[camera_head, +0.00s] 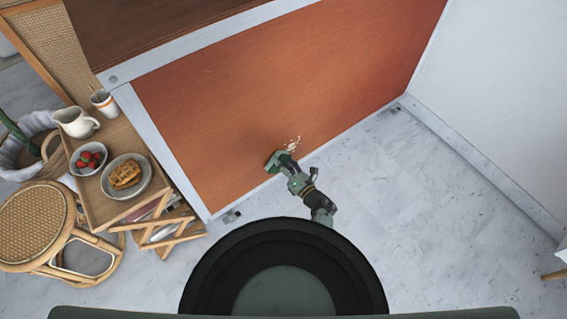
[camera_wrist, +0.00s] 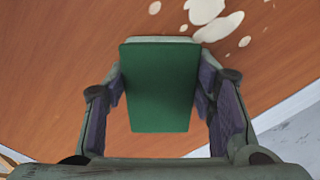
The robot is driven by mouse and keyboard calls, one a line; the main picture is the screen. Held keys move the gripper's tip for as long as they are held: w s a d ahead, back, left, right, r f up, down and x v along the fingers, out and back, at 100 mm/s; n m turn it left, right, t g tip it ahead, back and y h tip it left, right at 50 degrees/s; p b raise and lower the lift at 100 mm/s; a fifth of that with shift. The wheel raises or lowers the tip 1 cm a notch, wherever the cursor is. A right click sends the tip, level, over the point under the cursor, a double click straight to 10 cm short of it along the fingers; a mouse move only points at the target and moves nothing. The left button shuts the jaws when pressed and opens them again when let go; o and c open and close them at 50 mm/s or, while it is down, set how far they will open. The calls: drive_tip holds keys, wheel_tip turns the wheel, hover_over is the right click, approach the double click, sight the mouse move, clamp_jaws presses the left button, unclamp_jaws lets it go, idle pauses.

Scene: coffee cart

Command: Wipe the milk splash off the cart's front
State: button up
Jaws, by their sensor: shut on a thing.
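The cart's front (camera_head: 250,100) is a broad orange-brown wooden panel with a pale metal frame. A cream-white milk splash (camera_head: 292,144) marks the panel low down; in the wrist view its blobs (camera_wrist: 207,12) lie above and right of the held pad. My gripper (camera_head: 277,163) is at the lower part of the panel, just left of and below the splash. In the wrist view my gripper (camera_wrist: 160,105) is shut on a green rectangular pad (camera_wrist: 160,85), one finger on each side. I cannot tell whether the pad touches the panel.
A wooden folding tray table (camera_head: 95,192) at left holds a jug (camera_head: 76,122), a cup (camera_head: 104,103), a bowl of strawberries (camera_head: 87,158) and a waffle plate (camera_head: 127,177). A rattan stool (camera_head: 35,225) stands beside it. Marble floor (camera_head: 440,220) is clear at right.

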sight(291, 156)
drive_tip(key=shift+w, duration=0.1)
drive_tip(key=shift+w+d+b, duration=0.55)
drive_tip(key=shift+d, duration=0.3)
drive_tip(key=shift+w+d+b, duration=0.5)
drive_tip(key=shift+d+b, duration=0.05)
drive_tip(key=shift+d, duration=0.25)
drive_tip(key=shift+w+d+f+b, duration=0.15)
drive_tip(key=shift+w+d+b, duration=0.8)
drive_tip(key=shift+d+b, duration=0.1)
drive_tip(key=shift+w+d+r+b, duration=0.2)
drive_tip(key=shift+w+d+b, duration=0.1)
drive_tip(key=shift+w+d, duration=0.15)
drive_tip(key=shift+w+d+b, duration=0.55)
drive_tip(key=shift+d+b, duration=0.2)
drive_tip(key=shift+d, duration=0.1)
drive_tip(key=shift+w+d+b, duration=0.5)
drive_tip(key=shift+d+b, duration=0.25)
drive_tip(key=shift+d, duration=0.05)
drive_tip(key=shift+a, duration=0.1)
